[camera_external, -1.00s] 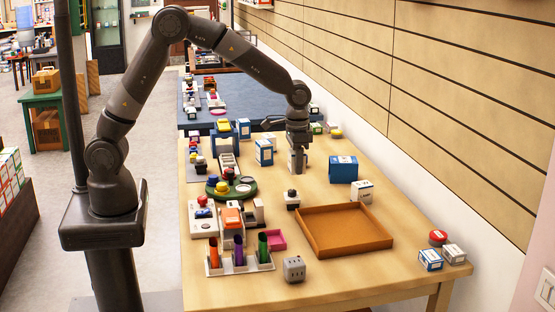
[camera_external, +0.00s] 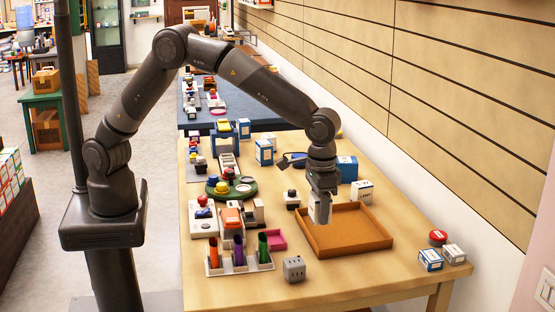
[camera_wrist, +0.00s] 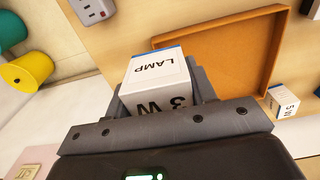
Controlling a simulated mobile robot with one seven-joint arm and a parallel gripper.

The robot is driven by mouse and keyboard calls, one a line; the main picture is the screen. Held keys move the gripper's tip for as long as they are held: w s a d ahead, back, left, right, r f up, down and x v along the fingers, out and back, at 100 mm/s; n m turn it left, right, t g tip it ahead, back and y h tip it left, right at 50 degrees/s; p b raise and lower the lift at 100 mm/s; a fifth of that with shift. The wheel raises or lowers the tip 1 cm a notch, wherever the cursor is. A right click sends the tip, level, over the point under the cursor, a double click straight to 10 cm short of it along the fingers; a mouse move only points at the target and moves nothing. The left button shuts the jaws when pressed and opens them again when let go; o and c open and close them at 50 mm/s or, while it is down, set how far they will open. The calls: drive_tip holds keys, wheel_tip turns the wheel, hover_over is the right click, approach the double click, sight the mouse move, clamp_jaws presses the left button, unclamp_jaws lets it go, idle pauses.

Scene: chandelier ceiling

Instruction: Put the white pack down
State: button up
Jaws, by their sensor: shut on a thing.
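My gripper (camera_external: 321,196) is shut on the white pack (camera_external: 317,212), a small box with a blue edge, at the left side of the brown tray (camera_external: 352,249). The wrist view shows the pack (camera_wrist: 157,82) between the fingers, with "LAMP" and "3 W" printed on it. In that view the empty tray (camera_wrist: 268,40) lies beyond and to the right of the pack. The arm hides part of the tray's back left corner, and I cannot tell how high the pack is above the table.
A white box (camera_external: 362,192) stands behind the tray, and a blue box (camera_external: 346,168) farther back. A black-topped white block (camera_external: 292,199), a pink tray (camera_external: 276,239) and a grey cube (camera_external: 294,269) stand to the left.

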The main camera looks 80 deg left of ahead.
hover_over(341, 238)
wheel_tip(341, 238, down, 6)
drive_tip(key=shift+f, duration=2.1)
drive_tip(key=shift+f, duration=0.1)
drive_tip(key=o, duration=1)
drive_tip(key=shift+c, duration=0.2)
